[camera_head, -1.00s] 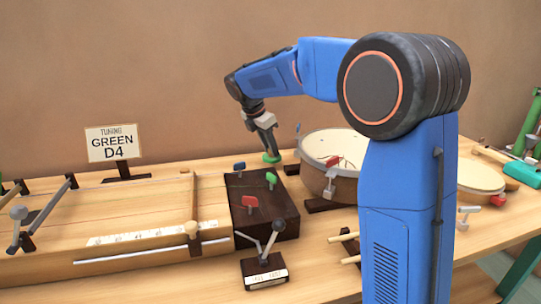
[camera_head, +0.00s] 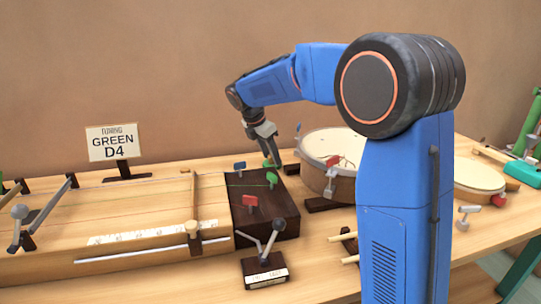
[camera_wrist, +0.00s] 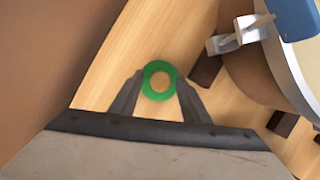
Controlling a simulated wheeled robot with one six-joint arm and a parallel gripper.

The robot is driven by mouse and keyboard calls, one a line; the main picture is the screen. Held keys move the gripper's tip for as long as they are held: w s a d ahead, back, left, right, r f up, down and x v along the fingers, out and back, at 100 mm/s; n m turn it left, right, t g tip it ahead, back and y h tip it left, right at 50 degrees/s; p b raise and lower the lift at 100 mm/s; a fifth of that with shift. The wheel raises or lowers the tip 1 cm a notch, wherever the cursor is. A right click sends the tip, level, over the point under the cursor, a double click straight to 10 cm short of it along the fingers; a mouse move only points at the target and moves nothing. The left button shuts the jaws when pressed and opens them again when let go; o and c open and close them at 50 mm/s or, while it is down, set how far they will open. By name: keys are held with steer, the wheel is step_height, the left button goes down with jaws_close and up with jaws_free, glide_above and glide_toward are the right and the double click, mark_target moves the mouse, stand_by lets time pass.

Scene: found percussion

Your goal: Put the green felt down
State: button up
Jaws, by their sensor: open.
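The green felt (camera_wrist: 158,97) is a green ring, and pale wood shows through its hole. In the wrist view it lies between and just beyond the tips of my gripper (camera_wrist: 159,82). The two dark fingers stand apart, one on each side. In the head view the green felt (camera_head: 267,162) is a small green patch beside the fingertips of my gripper (camera_head: 272,164), behind the dark tuning box (camera_head: 270,215). The fingers hide part of it there. I cannot tell whether a finger still touches it.
The dark box bears blue, green and red pegs. A round drum (camera_head: 330,180) stands close to the right of my gripper. A long wooden string board (camera_head: 130,215) lies left. A sign (camera_head: 113,143) reading "TUNING GREEN D4" stands behind it. Bare tabletop (camera_head: 320,260) shows in front.

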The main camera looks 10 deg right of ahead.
steer(key=v, duration=1.2)
steer(key=shift+r, duration=0.1)
